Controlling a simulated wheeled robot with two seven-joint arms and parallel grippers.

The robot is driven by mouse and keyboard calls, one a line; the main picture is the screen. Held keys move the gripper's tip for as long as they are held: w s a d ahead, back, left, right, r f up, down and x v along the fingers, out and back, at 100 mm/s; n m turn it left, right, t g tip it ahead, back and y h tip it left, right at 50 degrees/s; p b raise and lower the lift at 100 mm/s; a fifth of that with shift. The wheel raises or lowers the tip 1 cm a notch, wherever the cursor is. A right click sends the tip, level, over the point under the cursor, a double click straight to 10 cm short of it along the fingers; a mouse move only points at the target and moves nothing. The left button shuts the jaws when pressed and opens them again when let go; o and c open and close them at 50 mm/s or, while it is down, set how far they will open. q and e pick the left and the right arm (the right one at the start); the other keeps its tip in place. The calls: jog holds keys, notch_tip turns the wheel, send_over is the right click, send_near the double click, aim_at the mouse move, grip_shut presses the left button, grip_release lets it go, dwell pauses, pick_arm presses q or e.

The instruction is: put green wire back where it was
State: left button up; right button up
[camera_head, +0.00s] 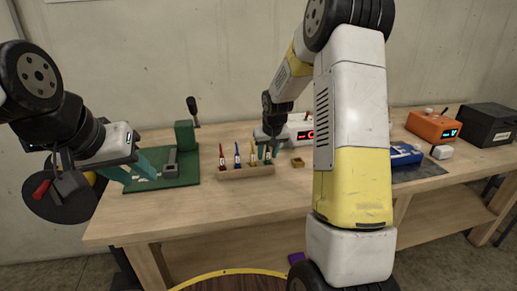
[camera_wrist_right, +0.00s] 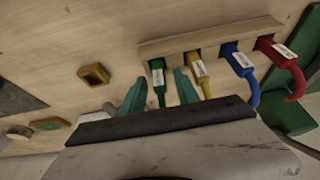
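The green wire (camera_wrist_right: 159,87) has its labelled connector in the end slot of a wooden rack (camera_head: 246,172), which also shows in the right wrist view (camera_wrist_right: 210,37). My right gripper (camera_head: 266,151) is at the rack. In the right wrist view its two teal fingers (camera_wrist_right: 158,92) stand on either side of the green connector, with gaps visible, so it is open around it. My left gripper (camera_head: 133,171) is open over the green board at the left, with its fingers apart. It appears empty.
Yellow (camera_wrist_right: 198,72), blue (camera_wrist_right: 239,63) and red (camera_wrist_right: 277,50) wires sit in the rack beside the green one. A small wooden block (camera_head: 297,162) lies nearby. A green board (camera_head: 180,180) with a fixture is left. An orange device (camera_head: 433,126) and black box (camera_head: 487,122) stand right.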

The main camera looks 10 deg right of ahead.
jog(key=v, duration=1.2)
jog(key=s+a+r+t, duration=0.1)
jog(key=s+r, duration=0.3)
jog(key=s, duration=0.3)
jog(key=s+a+r, duration=0.1)
jog(key=s+r, duration=0.3)
jog(key=s, duration=0.2)
jog(key=s+a+y, duration=0.2)
jog(key=s+a, duration=0.1)
jog(key=s, duration=1.2)
jog(key=shift+s+t, duration=0.35)
jog(key=shift+t, duration=0.05)
jog(key=shift+r, duration=0.1)
